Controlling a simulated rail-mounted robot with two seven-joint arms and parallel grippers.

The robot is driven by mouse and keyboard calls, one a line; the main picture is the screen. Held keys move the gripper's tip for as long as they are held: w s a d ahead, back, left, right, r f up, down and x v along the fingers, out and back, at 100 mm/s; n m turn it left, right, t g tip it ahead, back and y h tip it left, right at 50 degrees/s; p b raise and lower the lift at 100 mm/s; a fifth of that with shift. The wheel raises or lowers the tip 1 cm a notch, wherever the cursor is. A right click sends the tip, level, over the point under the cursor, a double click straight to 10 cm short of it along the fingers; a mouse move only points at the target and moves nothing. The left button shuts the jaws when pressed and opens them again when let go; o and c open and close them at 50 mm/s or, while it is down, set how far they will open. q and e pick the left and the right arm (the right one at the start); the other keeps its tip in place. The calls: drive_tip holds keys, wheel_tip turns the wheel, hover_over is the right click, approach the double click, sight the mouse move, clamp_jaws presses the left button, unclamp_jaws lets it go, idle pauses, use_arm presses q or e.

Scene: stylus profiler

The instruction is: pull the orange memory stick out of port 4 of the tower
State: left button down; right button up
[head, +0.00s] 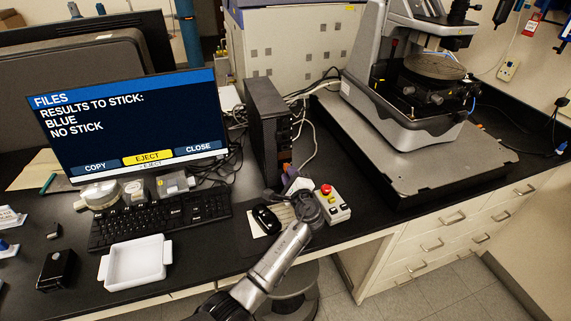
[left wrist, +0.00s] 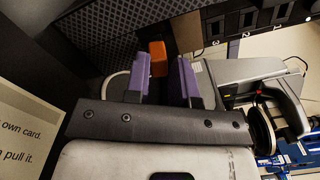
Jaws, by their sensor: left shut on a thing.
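The black tower (head: 268,125) stands on the bench right of the monitor. Its dark mesh side and a panel with labelled ports (left wrist: 250,28) show in the left wrist view. My left gripper (left wrist: 162,68) has purple fingers and is shut on the orange memory stick (left wrist: 157,58), close to the tower. Whether the stick's far end is still in a port is hidden. In the head view my left gripper (head: 289,182) is at the tower's lower front, and the stick cannot be made out there. My right gripper is out of view.
The monitor (head: 130,125) reads "BLUE", "NO STICK" and shows an EJECT button. A white tray (head: 135,262), keyboard (head: 160,215), black mouse (head: 266,219) and a button box (head: 333,203) lie around. The profiler (head: 420,80) stands right. A printed card (left wrist: 25,135) is near my gripper.

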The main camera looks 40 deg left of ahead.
use_arm(q)
drive_tip(key=shift+d+r, duration=0.15)
drive_tip(key=shift+d, duration=0.55)
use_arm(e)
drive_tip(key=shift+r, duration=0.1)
use_arm(q)
drive_tip(key=shift+s+d+f, duration=0.2)
drive_tip(key=shift+d+f, duration=0.05)
drive_tip(key=shift+d, duration=0.2)
drive_tip(key=shift+s+d+f, duration=0.15)
drive_tip(key=shift+d+f, duration=0.05)
drive_tip(key=shift+d, duration=0.2)
drive_tip(key=shift+a+r, duration=0.15)
drive_tip(key=shift+a, duration=0.2)
drive_tip(key=shift+s+d+f, duration=0.15)
drive_tip(key=shift+f, duration=0.05)
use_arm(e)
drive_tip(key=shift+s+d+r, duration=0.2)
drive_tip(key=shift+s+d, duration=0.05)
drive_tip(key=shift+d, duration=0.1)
use_arm(q)
drive_tip(key=shift+r, duration=0.1)
drive_tip(key=shift+p, duration=0.3)
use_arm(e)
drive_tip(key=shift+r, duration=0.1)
